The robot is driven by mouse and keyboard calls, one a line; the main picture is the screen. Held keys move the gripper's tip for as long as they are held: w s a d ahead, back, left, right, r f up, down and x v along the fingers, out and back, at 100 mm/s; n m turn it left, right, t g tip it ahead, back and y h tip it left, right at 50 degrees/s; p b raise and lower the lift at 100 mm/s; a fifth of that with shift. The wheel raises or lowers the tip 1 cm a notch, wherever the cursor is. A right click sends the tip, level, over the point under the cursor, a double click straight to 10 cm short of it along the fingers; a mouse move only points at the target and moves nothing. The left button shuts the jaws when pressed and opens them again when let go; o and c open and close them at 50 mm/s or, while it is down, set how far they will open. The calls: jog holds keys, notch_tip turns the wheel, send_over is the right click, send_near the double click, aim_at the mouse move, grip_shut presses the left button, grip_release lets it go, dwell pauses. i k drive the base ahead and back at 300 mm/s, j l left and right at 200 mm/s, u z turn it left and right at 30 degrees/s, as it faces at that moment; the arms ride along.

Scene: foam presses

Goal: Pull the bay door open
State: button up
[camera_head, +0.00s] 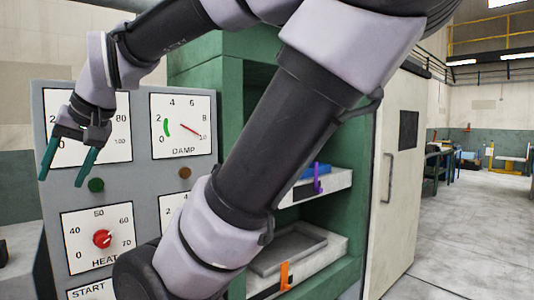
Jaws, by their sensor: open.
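A cream door (406,130) with a dark window panel (408,131) and an upright grey bar handle (388,177) is at the right of the green press body (352,152). I cannot tell whether this door is ajar. My gripper (67,180) is at the far left, in front of the grey control panel. Its two teal fingers are apart, point down and hold nothing. It is far from the door handle, and the arm crosses the middle of the view, hiding part of the press and panel.
The control panel (141,207) has dials, a red knob (102,239) and a green button (96,185). Two shelves in the press carry a blue item (317,170) and a grey tray (286,254), with purple and orange handles in front. Floor (470,225) at right is clear.

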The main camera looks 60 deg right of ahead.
aim_at(402, 116)
jog(key=z, duration=3)
jog(key=i, duration=0.95)
jog(key=i+l, duration=0.1)
jog(key=i, duration=0.8)
jog(key=i+l+u, duration=0.1)
jog(key=i, duration=0.85)
